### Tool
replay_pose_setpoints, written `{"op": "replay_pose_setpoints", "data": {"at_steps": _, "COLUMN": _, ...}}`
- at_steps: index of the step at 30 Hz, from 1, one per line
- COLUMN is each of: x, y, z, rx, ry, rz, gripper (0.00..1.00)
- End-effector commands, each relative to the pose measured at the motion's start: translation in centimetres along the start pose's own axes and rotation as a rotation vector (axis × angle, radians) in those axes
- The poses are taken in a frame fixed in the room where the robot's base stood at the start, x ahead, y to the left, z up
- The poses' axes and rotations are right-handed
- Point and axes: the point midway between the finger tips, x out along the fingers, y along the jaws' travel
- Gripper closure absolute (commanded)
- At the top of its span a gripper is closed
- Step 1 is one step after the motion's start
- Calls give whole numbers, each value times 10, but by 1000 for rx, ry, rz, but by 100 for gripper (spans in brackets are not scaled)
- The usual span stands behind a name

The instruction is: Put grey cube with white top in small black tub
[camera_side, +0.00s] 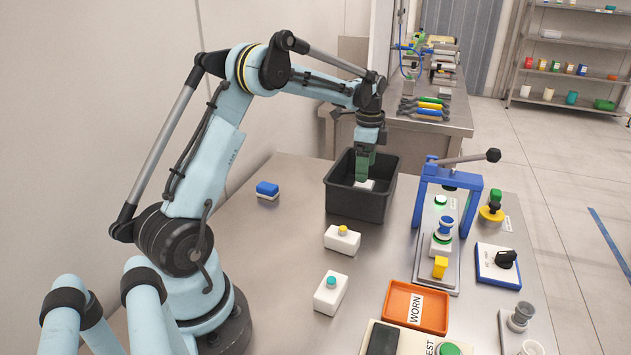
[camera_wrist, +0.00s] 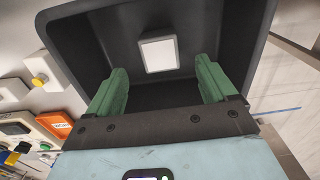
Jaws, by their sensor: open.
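The grey cube with the white top (camera_wrist: 159,53) lies inside the small black tub (camera_wrist: 62,42), on its floor, with its white face toward the wrist camera. In the side view the cube's white top (camera_side: 369,184) shows just below my gripper. The black tub (camera_side: 352,203) stands upright at the back of the metal table. My gripper (camera_side: 363,181) points down into the tub, its green fingers partly below the rim. In the wrist view my gripper (camera_wrist: 160,85) has its two green fingers wide apart, with nothing between them. The cube is apart from both fingers.
A blue and white block (camera_side: 267,191) lies left of the tub. White blocks with a yellow knob (camera_side: 342,239) and a teal knob (camera_side: 331,293) lie in front. A blue press (camera_side: 447,205) stands right of the tub. An orange tray (camera_side: 400,289) lies nearer.

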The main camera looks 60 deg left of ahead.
Motion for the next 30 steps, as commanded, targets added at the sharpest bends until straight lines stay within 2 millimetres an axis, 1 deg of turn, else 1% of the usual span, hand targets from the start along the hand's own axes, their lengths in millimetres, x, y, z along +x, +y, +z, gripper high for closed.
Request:
{"op": "replay_pose_setpoints", "data": {"at_steps": 1, "x": -11, "y": 0, "z": 0, "rx": 0, "ry": 0, "rz": 0, "gripper": 15}}
{"op": "replay_pose_setpoints", "data": {"at_steps": 6, "x": -40, "y": 0, "z": 0, "rx": 0, "ry": 0, "rz": 0, "gripper": 15}}
{"op": "replay_pose_setpoints", "data": {"at_steps": 9, "x": -50, "y": 0, "z": 0, "rx": 0, "ry": 0, "rz": 0, "gripper": 15}}
{"op": "replay_pose_setpoints", "data": {"at_steps": 14, "x": -60, "y": 1, "z": -1, "rx": -3, "ry": 1, "rz": -2, "gripper": 15}}
{"op": "replay_pose_setpoints", "data": {"at_steps": 17, "x": -68, "y": 9, "z": -6, "rx": -22, "ry": 7, "rz": -19, "gripper": 15}}
{"op": "replay_pose_setpoints", "data": {"at_steps": 20, "x": -80, "y": 26, "z": -17, "rx": -71, "ry": 23, "rz": -55, "gripper": 15}}
{"op": "replay_pose_setpoints", "data": {"at_steps": 23, "x": -93, "y": 52, "z": -30, "rx": -141, "ry": 54, "rz": -105, "gripper": 15}}
{"op": "replay_pose_setpoints", "data": {"at_steps": 27, "x": -106, "y": 91, "z": -44, "rx": -248, "ry": 114, "rz": -169, "gripper": 15}}
{"op": "replay_pose_setpoints", "data": {"at_steps": 30, "x": -111, "y": 120, "z": -50, "rx": -322, "ry": 167, "rz": -206, "gripper": 15}}
